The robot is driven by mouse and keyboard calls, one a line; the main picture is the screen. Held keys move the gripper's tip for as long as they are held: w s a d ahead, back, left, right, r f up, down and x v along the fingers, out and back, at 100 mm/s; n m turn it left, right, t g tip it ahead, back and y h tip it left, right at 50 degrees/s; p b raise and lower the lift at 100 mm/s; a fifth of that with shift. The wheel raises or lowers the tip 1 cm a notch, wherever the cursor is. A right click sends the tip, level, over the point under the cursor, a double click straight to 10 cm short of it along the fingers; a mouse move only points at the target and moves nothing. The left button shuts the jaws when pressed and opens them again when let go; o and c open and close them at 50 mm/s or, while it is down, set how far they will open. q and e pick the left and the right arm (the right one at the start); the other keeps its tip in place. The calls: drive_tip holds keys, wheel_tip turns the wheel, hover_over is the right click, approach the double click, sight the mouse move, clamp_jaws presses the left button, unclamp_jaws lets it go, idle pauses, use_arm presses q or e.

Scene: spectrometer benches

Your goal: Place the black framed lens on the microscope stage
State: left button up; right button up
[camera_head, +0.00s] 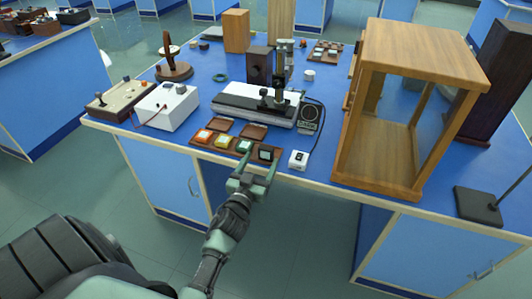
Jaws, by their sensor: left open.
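The black framed lens (265,154) is a small dark-rimmed square at the right end of a row on a brown wooden tray (194,149) near the bench's front edge. Green, yellow and orange-red framed pieces sit to its left. My right gripper is not in view.
A tall wooden glass-sided case (412,35) stands to the right. A small white box (299,159) and a handheld meter (310,118) with a cable lie right of the tray. A white box (165,108) stands left. Blue bench top is clear between case and small white box.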

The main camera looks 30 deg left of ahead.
sight(265, 151)
use_arm(q)
drive_tip(key=x, duration=0.4)
drive_tip(key=shift+a, duration=0.1)
clamp_jaws()
drive_tip(key=shift+r, duration=0.1)
